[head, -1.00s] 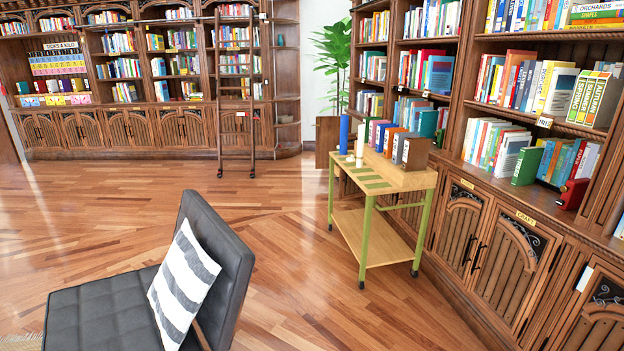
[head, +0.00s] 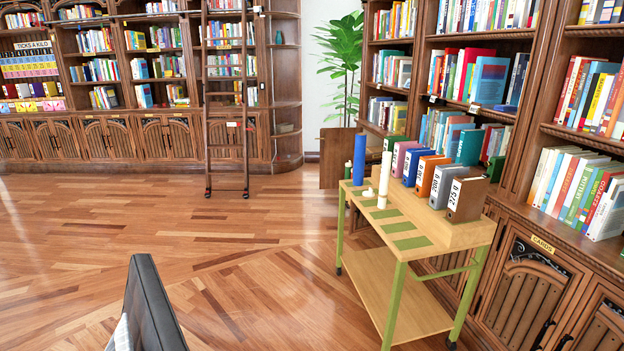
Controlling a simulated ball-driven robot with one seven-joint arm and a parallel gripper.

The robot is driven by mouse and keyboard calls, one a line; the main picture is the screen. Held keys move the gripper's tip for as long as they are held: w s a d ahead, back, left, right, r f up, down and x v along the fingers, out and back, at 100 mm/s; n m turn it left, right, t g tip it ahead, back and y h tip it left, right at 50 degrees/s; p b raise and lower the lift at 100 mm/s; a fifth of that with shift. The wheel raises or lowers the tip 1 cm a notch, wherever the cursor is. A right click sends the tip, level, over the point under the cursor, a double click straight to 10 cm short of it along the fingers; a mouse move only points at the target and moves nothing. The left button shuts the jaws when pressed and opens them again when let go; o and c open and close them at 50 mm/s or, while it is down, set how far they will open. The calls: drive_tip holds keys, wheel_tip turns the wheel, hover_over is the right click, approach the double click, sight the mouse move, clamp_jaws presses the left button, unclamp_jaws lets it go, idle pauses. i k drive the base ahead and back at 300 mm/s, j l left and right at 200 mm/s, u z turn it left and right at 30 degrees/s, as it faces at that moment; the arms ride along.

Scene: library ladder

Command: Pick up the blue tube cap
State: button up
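A tall blue cylinder (head: 359,159) stands upright at the far left end of the wooden cart (head: 425,241). It is the only blue tube-like thing that I see; I cannot tell whether it is the cap itself or a tube with a cap on it. A tall white cylinder (head: 384,180) stands upright just right of and nearer than it. A small white piece (head: 368,192) is low between them, and a small green thing (head: 347,170) shows beside the blue cylinder. My gripper is not in view.
Several numbered binders (head: 442,184) stand in a row on the cart's raised back ledge. Bookshelves (head: 500,215) rise close behind the cart. A black chair (head: 146,312) is at the bottom left. The wood floor (head: 250,240) left of the cart is open. A ladder (head: 227,110) leans at the far shelves.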

sight(369, 194)
drive_tip(key=i+z, duration=0.2)
drive_tip(key=i, duration=0.45)
drive_tip(key=i+j+z, duration=0.2)
drive_tip(key=i, duration=0.4)
drive_tip(key=i+j+z, duration=0.2)
drive_tip(key=i, duration=0.45)
drive_tip(key=l, duration=0.1)
